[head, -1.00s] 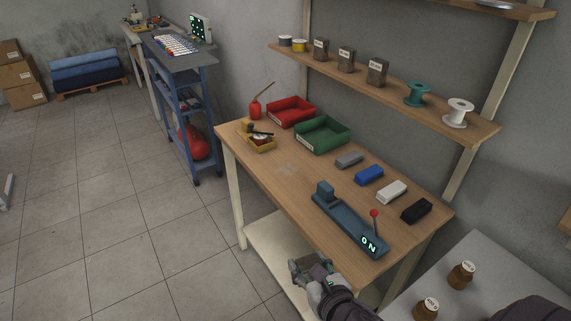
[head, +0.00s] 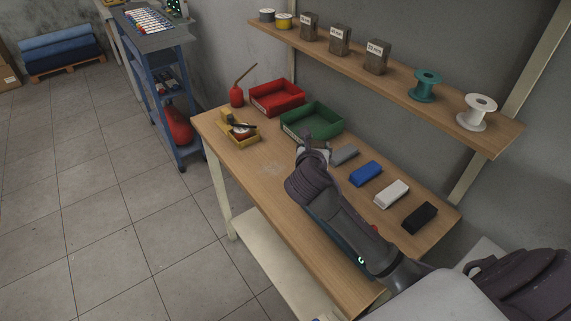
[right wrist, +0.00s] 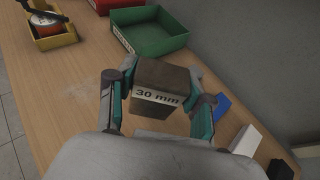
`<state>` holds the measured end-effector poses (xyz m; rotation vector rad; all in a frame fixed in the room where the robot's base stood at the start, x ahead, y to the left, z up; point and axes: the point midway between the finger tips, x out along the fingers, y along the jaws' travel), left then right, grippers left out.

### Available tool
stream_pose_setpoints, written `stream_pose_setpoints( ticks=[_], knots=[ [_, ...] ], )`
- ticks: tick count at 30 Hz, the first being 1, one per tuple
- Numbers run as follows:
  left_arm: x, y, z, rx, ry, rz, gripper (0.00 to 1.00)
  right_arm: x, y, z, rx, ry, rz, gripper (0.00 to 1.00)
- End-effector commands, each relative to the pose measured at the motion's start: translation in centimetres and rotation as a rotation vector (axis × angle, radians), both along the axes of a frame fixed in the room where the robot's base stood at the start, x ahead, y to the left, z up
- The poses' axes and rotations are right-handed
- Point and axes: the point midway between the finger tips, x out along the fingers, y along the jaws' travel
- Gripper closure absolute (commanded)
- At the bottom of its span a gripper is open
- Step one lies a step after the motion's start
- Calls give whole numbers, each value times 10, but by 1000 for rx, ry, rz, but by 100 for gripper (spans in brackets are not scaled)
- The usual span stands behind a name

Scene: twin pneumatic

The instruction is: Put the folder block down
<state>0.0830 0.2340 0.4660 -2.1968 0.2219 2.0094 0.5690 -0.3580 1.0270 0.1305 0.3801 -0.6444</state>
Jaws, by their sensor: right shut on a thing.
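In the right wrist view my right gripper (right wrist: 160,88) is shut on a dark brown block (right wrist: 165,73) with a white "30 mm" label. Its two fingers lie on opposite sides of the block. In the head view the right gripper (head: 314,150) is over the wooden table (head: 265,180), by the near side of the green tray and left of the grey block. My own wrist hides most of the held block there, and I cannot tell whether it touches the table. My left gripper is not in view.
Grey (head: 345,154), blue (head: 366,173), white (head: 391,194) and black (head: 419,217) blocks line the table's back. A green tray (head: 312,132), red tray (head: 277,108) and yellow box (head: 251,139) stand farther left. My arm mostly hides the blue lever device. The table's left-front is clear.

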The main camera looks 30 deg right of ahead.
Motion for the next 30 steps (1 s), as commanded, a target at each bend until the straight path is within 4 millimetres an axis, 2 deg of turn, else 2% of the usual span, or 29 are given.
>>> stream_pose_setpoints(
  ticks=[1,6,11,14,22,30],
  knots=[
    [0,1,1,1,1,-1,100,10,10,-6,4,1,1,92],
    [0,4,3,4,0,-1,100,36,35,-28,1,1,1,92],
    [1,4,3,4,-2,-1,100,51,49,-40,-1,-2,1,92],
    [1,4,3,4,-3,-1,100,54,52,-45,-2,-2,2,92],
    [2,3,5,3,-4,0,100,53,52,-80,-3,1,2,92],
    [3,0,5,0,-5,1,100,53,52,-84,-2,-3,3,92]
  ],
)
